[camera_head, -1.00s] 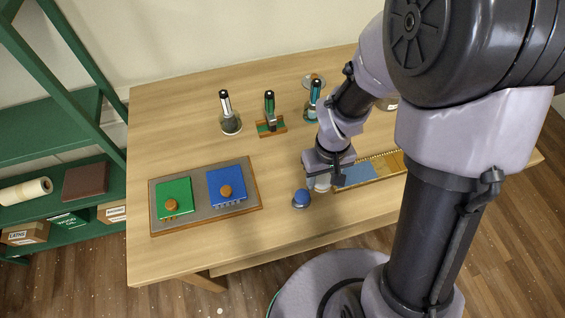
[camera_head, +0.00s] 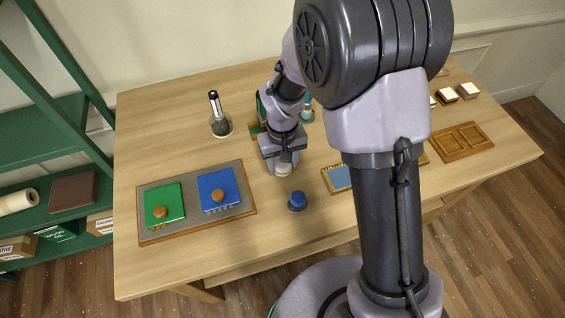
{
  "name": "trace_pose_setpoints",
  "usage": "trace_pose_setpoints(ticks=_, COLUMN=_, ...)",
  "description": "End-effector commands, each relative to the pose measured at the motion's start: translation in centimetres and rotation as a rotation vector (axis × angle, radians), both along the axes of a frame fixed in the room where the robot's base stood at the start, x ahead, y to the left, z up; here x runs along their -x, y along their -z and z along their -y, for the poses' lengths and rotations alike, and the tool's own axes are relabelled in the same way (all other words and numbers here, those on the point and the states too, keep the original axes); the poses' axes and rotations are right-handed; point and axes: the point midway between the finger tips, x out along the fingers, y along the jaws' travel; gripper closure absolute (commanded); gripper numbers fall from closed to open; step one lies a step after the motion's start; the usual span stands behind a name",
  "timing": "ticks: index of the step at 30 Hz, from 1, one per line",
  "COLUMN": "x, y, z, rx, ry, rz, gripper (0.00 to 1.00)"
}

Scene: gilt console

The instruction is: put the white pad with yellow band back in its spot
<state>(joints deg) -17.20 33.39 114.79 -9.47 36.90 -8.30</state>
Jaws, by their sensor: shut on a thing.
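My gripper (camera_head: 283,161) points down over the middle of the table, shut on a small whitish, round-looking thing (camera_head: 283,170). This may be the white pad, but I cannot make out a yellow band on it. The jaws hide its upper part, and I cannot tell if it touches the table. A blue rounded pad (camera_head: 298,199) stands on a small dark base just in front of my gripper. No clearly yellow-banded pad shows elsewhere.
A grey tray (camera_head: 148,229) at left holds a green block (camera_head: 176,207) and a blue block (camera_head: 211,203) with wooden knobs. A flask (camera_head: 220,126) stands behind. At right are an empty two-part wooden tray (camera_head: 462,141) and white-topped blocks (camera_head: 468,90). My arm hides the table's middle right.

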Motion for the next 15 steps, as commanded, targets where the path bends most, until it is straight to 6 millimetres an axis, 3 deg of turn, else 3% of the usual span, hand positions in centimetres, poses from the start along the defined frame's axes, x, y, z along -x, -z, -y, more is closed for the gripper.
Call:
trace_pose_setpoints(ticks=1, x=0.0, y=0.2, z=0.0, rx=0.0, ry=0.0, rz=0.0, gripper=0.49)
trace_pose_setpoints(ticks=4, x=0.0, y=0.1, z=0.0, rx=0.0, ry=0.0, rz=0.0, gripper=0.31)
trace_pose_setpoints(ticks=12, x=0.0, y=0.0, z=0.0, rx=0.0, ry=0.0, rz=0.0, gripper=0.31)
trace_pose_setpoints(ticks=15, x=0.0, y=-1.0, z=0.0, rx=-0.001, ry=0.0, rz=0.002, gripper=0.31)
